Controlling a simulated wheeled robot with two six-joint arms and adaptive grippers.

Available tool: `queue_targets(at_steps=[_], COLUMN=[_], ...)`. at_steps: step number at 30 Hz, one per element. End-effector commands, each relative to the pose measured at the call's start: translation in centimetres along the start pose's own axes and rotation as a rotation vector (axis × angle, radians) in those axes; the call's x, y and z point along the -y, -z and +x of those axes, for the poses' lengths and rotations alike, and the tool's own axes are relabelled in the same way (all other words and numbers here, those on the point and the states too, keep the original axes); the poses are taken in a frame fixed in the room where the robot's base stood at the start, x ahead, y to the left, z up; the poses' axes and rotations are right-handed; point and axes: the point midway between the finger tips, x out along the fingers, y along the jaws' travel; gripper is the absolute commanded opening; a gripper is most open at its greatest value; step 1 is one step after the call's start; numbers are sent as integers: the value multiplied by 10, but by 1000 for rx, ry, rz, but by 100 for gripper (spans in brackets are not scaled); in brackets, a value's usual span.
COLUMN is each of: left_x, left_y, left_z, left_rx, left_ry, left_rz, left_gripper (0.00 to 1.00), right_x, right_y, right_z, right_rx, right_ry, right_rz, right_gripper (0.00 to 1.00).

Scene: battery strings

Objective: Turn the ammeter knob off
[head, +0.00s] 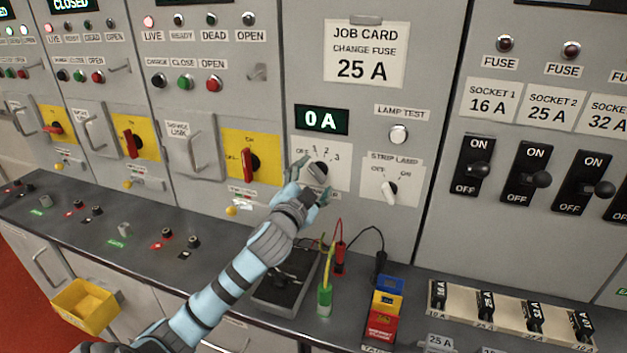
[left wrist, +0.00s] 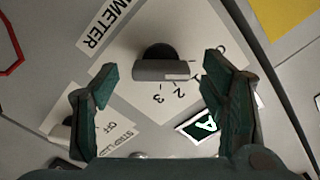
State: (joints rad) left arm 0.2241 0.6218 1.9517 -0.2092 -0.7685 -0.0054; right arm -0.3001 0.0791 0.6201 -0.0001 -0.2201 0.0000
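The ammeter knob (head: 318,172) is a grey knob on a white plate (head: 338,155) marked OFF, 1, 2, 3, under a display (head: 321,120) reading 0 A. My left gripper (head: 309,182) is at the knob and partly hides it in the head view. In the left wrist view the knob (left wrist: 162,66) lies between my left gripper's spread fingers (left wrist: 155,90), with a gap on each side. The gripper is open and holds nothing. I cannot tell for sure which mark the knob points to. My right gripper is not in view.
A strip lamp switch (head: 389,189) and a lamp test button (head: 398,134) are right of the knob. A red handle on a yellow plate (head: 268,146) is to its left. Below, the ledge carries a black meter (head: 287,285), leads and a fuse rack (head: 455,299).

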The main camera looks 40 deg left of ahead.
Motion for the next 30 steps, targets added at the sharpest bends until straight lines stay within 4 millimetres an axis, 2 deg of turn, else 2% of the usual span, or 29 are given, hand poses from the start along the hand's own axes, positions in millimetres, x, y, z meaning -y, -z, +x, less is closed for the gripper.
queue_targets(at_steps=[8,11,18,21,25,30], left_x=[0,0,-1,-1,0,0], left_y=[0,0,0,0,0,0], left_z=[-6,-23,-90,-109,-120,-120], left_rx=[-1,-1,-2,0,0,0], left_ry=[1,-1,-4,-3,-1,0], left_rz=[3,6,6,5,2,0], left_gripper=[67,67,67,67,67,67], right_x=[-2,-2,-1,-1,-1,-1], right_y=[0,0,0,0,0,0], right_z=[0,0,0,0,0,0], right_rx=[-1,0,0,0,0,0], right_ry=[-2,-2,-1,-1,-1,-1], right_rz=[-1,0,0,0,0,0], right_gripper=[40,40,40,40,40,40])
